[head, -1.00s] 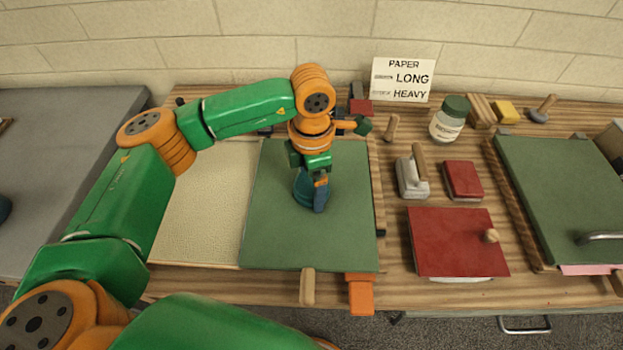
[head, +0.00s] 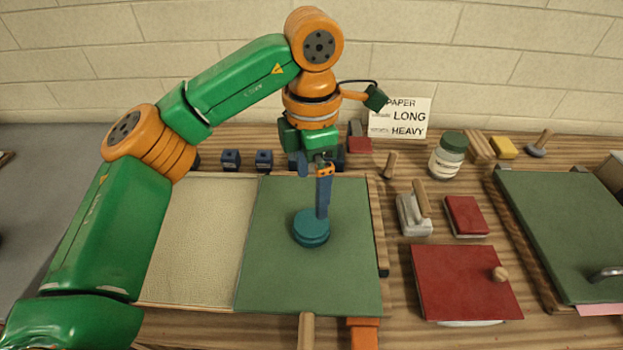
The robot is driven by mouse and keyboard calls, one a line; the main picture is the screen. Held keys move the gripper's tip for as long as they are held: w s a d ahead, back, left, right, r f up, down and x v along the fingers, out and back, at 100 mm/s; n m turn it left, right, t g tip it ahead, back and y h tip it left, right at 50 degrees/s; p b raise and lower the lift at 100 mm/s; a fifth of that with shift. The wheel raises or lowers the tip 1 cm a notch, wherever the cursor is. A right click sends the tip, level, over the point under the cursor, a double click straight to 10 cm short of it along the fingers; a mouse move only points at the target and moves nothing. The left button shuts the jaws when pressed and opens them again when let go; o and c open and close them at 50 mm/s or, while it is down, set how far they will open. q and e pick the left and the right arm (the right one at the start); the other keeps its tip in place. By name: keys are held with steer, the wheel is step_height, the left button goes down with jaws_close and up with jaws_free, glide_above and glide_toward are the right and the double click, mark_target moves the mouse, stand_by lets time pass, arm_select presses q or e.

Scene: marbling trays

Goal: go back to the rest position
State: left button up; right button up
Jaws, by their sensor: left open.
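My left gripper (head: 314,168) hangs fingers down above the green board on the left tray, with its fingers apart. A round blue-teal object (head: 311,229) stands on the green board (head: 270,285), just below the gripper. One finger overlaps it in the picture, and I cannot tell whether they touch. My left arm reaches in from the left and arches over the cream tray area (head: 195,240). My right gripper does not show.
To the right are a red board with a knob (head: 455,280), a wood-handled tool (head: 412,215), a red block (head: 466,216) and a lidded jar (head: 447,157). Another green board (head: 560,220) lies far right. A paper sign (head: 410,122) stands at the back.

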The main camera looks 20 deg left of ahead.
arm_select(q)
steer(key=shift+r, duration=0.6)
